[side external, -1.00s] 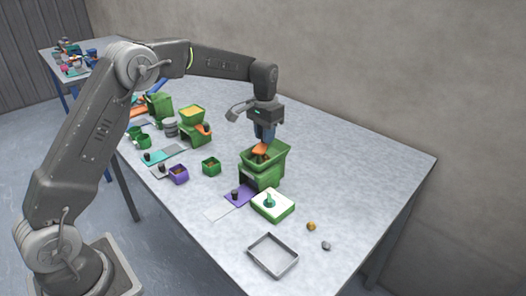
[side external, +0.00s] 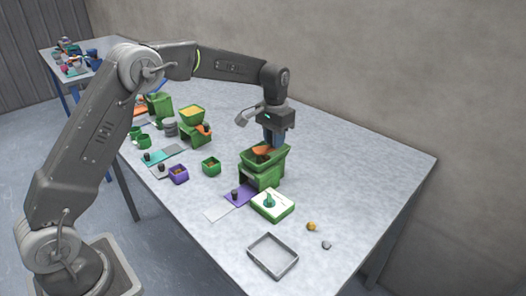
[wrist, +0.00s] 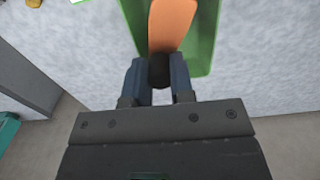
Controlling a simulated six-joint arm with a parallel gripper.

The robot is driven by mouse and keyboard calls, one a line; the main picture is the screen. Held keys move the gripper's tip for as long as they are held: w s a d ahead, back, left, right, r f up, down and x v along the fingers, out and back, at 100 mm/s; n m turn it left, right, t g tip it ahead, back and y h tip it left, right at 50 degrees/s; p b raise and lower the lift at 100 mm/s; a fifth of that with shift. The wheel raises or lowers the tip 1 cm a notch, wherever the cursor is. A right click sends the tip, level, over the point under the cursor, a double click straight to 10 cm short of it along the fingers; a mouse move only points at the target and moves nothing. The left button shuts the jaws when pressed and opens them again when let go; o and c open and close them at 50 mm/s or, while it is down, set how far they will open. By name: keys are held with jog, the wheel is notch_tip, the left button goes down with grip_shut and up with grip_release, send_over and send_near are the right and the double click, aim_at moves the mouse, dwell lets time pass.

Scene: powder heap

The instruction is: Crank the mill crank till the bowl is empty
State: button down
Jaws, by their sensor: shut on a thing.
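The mill (side external: 268,177) is a green box on the table with a wide green bowl (side external: 247,160) on top; the bowl's rim also shows in the wrist view (wrist: 204,50). Its orange crank (side external: 262,150) lies over the bowl and shows as a flat orange arm in the wrist view (wrist: 172,25). The crank ends in a dark knob (wrist: 159,72). My gripper (wrist: 158,82) is shut on this knob, one finger on each side. In the side view my gripper (side external: 273,145) points down over the bowl's far side. How much powder is in the bowl is unclear.
A second green mill with yellow powder (side external: 192,111) stands farther left. A purple plate with a dark cup (side external: 236,193), a white-topped green box (side external: 272,206), a grey tray (side external: 272,256) and two small lumps lie nearby. The table's right side is clear.

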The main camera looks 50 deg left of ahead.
aim_at(264, 149)
jog(key=shift+s+d+r, duration=0.1)
jog(key=shift+s+d, duration=0.3)
jog(key=shift+d, duration=0.25)
jog(key=shift+s+d, duration=0.55)
jog(key=shift+s, duration=0.25)
jog(key=shift+s+d, duration=0.15)
jog(key=shift+s, duration=0.7)
jog(key=shift+s+a, duration=0.2)
jog(key=shift+s, duration=0.75)
jog(key=shift+s+a, duration=0.65)
jog(key=shift+s, duration=0.15)
jog(key=shift+s+a, duration=0.35)
jog(key=shift+a, duration=0.35)
jog(key=shift+w+a, duration=0.2)
jog(key=shift+a, duration=1.6)
